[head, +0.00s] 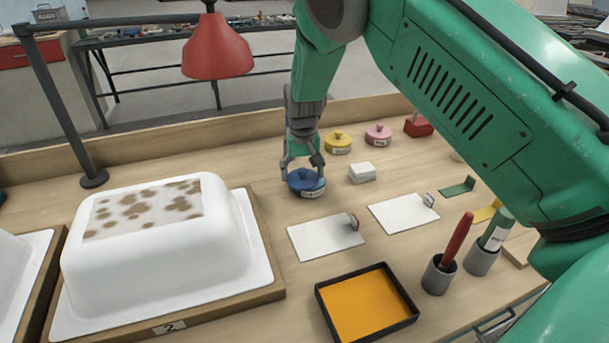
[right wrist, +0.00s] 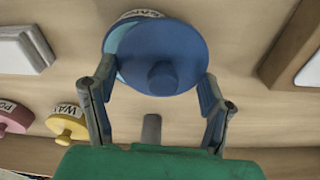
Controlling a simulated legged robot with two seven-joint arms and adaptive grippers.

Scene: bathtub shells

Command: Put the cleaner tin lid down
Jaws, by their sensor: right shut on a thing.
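The cleaner tin lid (head: 303,176) is a blue disc with a round knob, at the middle of the bench in the head view. My right gripper (head: 302,163) comes down over it from above, shut on it. In the right wrist view, the two fingers of my right gripper (right wrist: 157,80) lie on opposite sides of the lid (right wrist: 170,45). The tin (head: 312,194), with a pale label, is just under the lid; part of its label (right wrist: 137,15) shows beyond the lid. The lid looks slightly off-centre there; I cannot tell whether it touches the tin. My left gripper is not in view.
A yellow tin (head: 338,142) and a pink tin (head: 378,134) stand behind to the right. White plates (head: 325,240), an orange tray (head: 366,306) and a white tub shell (head: 160,265) lie nearer.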

